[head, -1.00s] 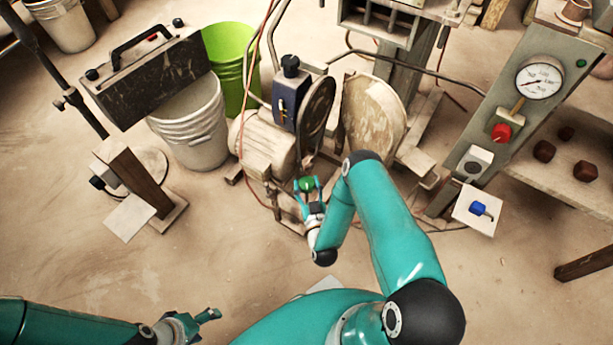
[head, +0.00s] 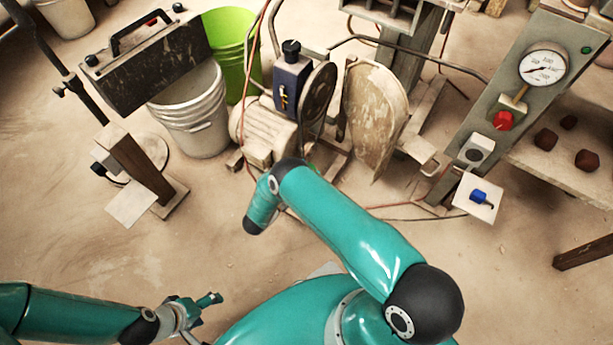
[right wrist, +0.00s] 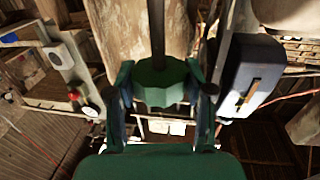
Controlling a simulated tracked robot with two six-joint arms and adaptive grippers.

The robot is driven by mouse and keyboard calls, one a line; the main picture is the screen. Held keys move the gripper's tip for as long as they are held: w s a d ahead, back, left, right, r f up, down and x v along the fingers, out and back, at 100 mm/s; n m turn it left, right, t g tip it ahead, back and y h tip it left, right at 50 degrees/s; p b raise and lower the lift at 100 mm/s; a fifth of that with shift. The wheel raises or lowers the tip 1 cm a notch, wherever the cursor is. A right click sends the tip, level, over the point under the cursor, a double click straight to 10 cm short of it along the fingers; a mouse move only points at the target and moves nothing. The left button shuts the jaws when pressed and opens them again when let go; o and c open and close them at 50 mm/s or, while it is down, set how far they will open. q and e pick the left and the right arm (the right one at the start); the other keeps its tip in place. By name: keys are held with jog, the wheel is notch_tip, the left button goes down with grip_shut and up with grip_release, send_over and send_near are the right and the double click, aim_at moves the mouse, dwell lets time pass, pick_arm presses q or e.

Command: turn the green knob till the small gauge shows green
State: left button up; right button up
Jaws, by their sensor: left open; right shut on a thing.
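The green knob (right wrist: 158,84) is many-sided on a dark shaft in the right wrist view. My right gripper (right wrist: 162,88) is shut on it, one finger on each side. In the head view my own right arm hides the gripper and nearly all of the knob. The blue box (head: 291,78) beside the pump has a small yellowish mark; I cannot tell if this is the small gauge, and no gauge colour is readable. A round white dial (head: 543,65) is on the sloping panel. My left gripper (head: 208,303) is open and empty, low at the left.
The motor (head: 266,135) and a dusty round plate (head: 372,115) stand around the knob. A white bucket (head: 192,118), a green bucket (head: 231,45) and a post on a stand (head: 140,170) are at the left. A red knob (head: 502,121) is on the panel. The floor in front is clear.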

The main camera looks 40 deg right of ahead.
jog(key=m+g+b, duration=0.2)
jog(key=g, duration=0.1)
jog(key=shift+w+f+h+b, duration=0.1)
jog(key=shift+f+h+b, duration=0.2)
jog(key=shift+b, duration=0.05)
jog(key=shift+r+m+g+b, duration=0.2)
jog(key=shift+m+g+b, duration=0.4)
jog(key=shift+g, duration=0.4)
jog(key=shift+d, duration=0.1)
jog(key=o, duration=1.2)
jog(key=shift+r, duration=0.15)
notch_tip(320, 180, up, 10)
jog(key=shift+f, duration=0.15)
